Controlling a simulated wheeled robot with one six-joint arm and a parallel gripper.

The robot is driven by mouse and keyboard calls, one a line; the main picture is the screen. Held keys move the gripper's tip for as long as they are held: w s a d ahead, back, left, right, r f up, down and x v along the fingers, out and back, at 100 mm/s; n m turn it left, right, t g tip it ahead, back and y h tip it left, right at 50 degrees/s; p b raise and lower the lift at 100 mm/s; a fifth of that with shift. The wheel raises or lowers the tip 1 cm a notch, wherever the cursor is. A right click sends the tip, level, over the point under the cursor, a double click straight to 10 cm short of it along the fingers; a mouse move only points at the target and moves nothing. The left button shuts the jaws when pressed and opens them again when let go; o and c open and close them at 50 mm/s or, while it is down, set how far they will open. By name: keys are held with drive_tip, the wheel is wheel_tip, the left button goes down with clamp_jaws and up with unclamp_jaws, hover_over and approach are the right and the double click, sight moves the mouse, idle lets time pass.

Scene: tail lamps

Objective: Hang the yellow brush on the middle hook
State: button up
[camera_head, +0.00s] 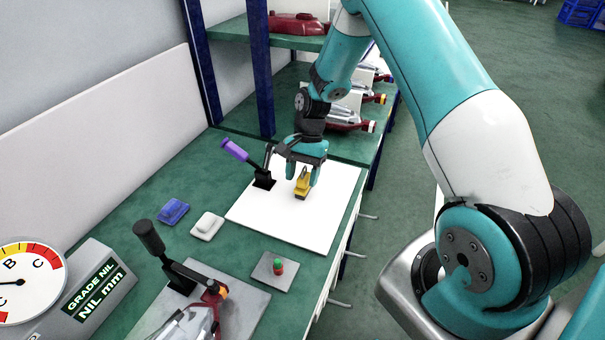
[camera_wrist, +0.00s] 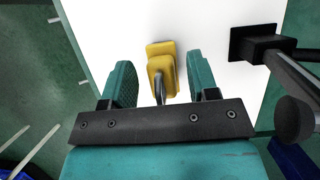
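A yellow block-like object (camera_head: 303,187), which I take to be the yellow brush, is at the white board. In the wrist view the yellow brush (camera_wrist: 162,68) shows a wider end, a narrower body and a grey loop at its near end. My gripper (camera_head: 302,177) points down over it. In the wrist view my gripper (camera_wrist: 161,72) is open, with the brush between its fingers and a visible gap on each side. I cannot make out any hook, the middle one included.
A purple-handled lever (camera_head: 235,150) on a black base stands close left of my gripper. A blue piece (camera_head: 173,211), a white piece (camera_head: 207,226) and a red-green button (camera_head: 279,266) are nearby. A shelf (camera_head: 290,42) stands behind. The white board (camera_head: 315,228) is clear in front.

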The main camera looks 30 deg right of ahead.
drive_tip(key=b+v, duration=0.1)
drive_tip(key=v, duration=1.1)
drive_tip(key=s+a+r+n, duration=0.4)
drive_tip(key=a+r, duration=0.3)
drive_tip(key=s+a+r+n+t, duration=0.1)
drive_tip(key=s+a+r+n, duration=0.1)
drive_tip(key=s+a+n, duration=0.2)
drive_tip(key=s+a+r+n+t, duration=0.1)
drive_tip(key=s+a+r+n, duration=0.2)
drive_tip(key=s, duration=0.8)
drive_tip(key=s+a+r+n, duration=0.2)
drive_tip(key=s+a+n, duration=0.5)
drive_tip(key=s, duration=0.1)
drive_tip(key=shift+r+t, duration=0.15)
drive_tip(key=shift+t, duration=0.25)
drive_tip(key=shift+w, duration=0.1)
